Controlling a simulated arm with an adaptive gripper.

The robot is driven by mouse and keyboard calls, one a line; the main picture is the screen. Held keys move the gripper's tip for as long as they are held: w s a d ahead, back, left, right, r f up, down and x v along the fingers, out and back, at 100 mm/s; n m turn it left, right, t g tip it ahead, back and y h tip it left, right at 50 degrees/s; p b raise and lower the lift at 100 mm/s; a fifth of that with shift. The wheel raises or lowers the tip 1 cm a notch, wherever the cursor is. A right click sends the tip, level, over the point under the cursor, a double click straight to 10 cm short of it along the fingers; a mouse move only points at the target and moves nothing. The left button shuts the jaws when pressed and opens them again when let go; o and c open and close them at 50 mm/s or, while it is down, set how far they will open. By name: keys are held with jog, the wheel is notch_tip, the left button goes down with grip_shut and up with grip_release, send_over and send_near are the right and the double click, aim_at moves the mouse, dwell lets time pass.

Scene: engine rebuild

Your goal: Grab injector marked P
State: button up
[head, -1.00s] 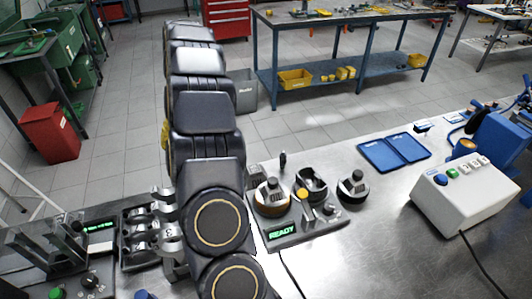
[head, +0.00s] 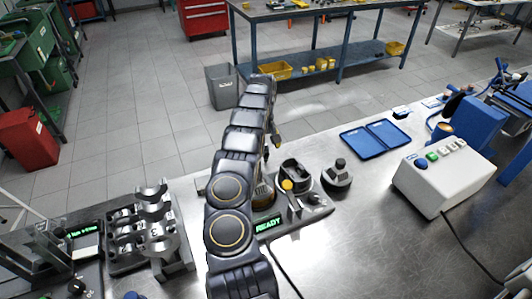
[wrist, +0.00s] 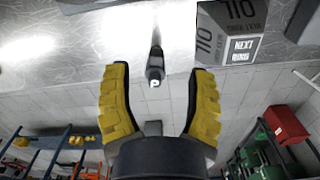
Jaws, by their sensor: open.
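The injector marked P (wrist: 155,66) is a small dark upright piece with a pale end bearing the letter P. In the wrist view it stands in the gap between my gripper's (wrist: 160,74) two yellow-padded fingers, near the fingertips. The fingers are wide apart, with clear space on both sides of it, and they do not touch it. In the head view my gripper (head: 275,137) is small and partly hidden behind my own arm, at the bench's far edge. I cannot make out the injector there.
In the head view a fixture with a READY display (head: 268,224) and round parts sits beside my arm. A grey holder (head: 150,228) is left. Blue trays (head: 376,138) lie right.

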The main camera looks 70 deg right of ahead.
aim_at(267, 151)
jog(key=f, duration=0.4)
jog(key=shift+s+d+f, duration=0.1)
jog(key=shift+d+f, duration=0.1)
jog(key=shift+d, duration=0.05)
grip_shut()
